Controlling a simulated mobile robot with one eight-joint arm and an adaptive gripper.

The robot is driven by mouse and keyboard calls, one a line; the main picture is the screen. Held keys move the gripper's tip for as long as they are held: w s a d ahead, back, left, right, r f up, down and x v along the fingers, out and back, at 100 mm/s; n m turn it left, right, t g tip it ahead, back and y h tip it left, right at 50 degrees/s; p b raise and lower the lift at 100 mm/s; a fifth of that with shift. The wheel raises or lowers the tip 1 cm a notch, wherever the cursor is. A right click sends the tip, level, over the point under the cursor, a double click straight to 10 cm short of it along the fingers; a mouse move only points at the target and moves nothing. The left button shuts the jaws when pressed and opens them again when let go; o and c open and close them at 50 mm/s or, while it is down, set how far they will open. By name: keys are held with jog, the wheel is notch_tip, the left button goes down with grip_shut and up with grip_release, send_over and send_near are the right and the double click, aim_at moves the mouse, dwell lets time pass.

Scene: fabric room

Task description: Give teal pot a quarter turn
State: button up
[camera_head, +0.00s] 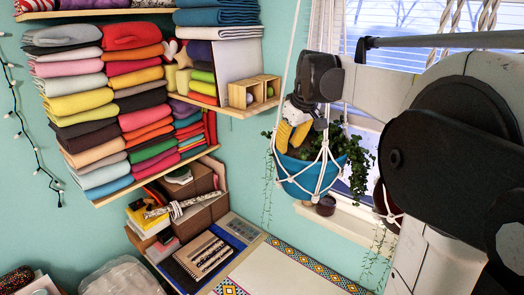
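The teal pot (305,180) hangs in a white macramé net in front of the window, right of centre. Green trailing leaves fill its top and spill over its sides. My gripper (291,138) reaches from the upper right, with its yellow finger pads pointing down at the left part of the pot's top. The pads sit close together over the leaves and near the rim. I cannot tell whether they touch the pot or have anything between them. My arm covers much of the right side.
The macramé cords (291,50) run up beside my gripper. A shelf of folded fabrics (135,90) fills the left wall, with a wooden cubby box (254,92) at its right end. A small dark pot (326,206) stands on the windowsill below. A table (290,272) lies underneath.

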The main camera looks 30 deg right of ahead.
aim_at(285, 155)
jog(key=x, duration=0.5)
jog(key=shift+w+f+p, duration=0.15)
jog(key=shift+f+p, duration=0.2)
jog(key=shift+p, duration=0.05)
grip_shut()
